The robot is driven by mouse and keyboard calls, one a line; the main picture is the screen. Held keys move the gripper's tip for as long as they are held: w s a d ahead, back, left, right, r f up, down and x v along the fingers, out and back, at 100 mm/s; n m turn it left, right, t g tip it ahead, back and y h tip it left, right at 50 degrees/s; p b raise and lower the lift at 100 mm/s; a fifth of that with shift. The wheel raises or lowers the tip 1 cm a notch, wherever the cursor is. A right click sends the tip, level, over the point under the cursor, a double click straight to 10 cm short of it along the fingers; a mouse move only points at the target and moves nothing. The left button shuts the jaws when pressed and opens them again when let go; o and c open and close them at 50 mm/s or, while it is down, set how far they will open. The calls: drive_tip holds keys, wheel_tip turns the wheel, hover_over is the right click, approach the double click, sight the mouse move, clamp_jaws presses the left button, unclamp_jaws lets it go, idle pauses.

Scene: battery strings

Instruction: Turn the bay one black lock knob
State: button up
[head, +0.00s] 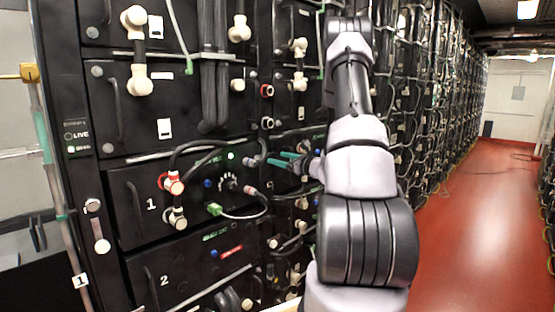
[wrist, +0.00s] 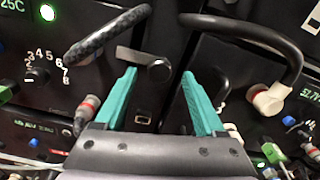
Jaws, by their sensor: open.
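Bay one is the black module front (head: 135,190) marked 1 at the left of the head view. In the wrist view, a round black knob (wrist: 158,70) sits at the end of a short grey latch plate (wrist: 130,54), and I take it to be the lock knob. My gripper (wrist: 159,74) is open, with one teal finger on each side of the knob as seen by the wrist camera. I cannot tell whether the fingers reach it or touch it. In the head view the teal fingers (head: 279,158) point left at the right edge of bay one, where the knob cannot be clearly made out.
A black cable (wrist: 245,30) ends in a white connector (wrist: 270,100) to the right of the fingers. A braided cable (wrist: 105,35) and a numbered dial (wrist: 37,76) are to the left. Bay two (head: 200,265) is below.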

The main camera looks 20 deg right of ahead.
drive_tip(key=shift+w+a, duration=0.25)
drive_tip(key=shift+w, duration=0.45)
clamp_jaws()
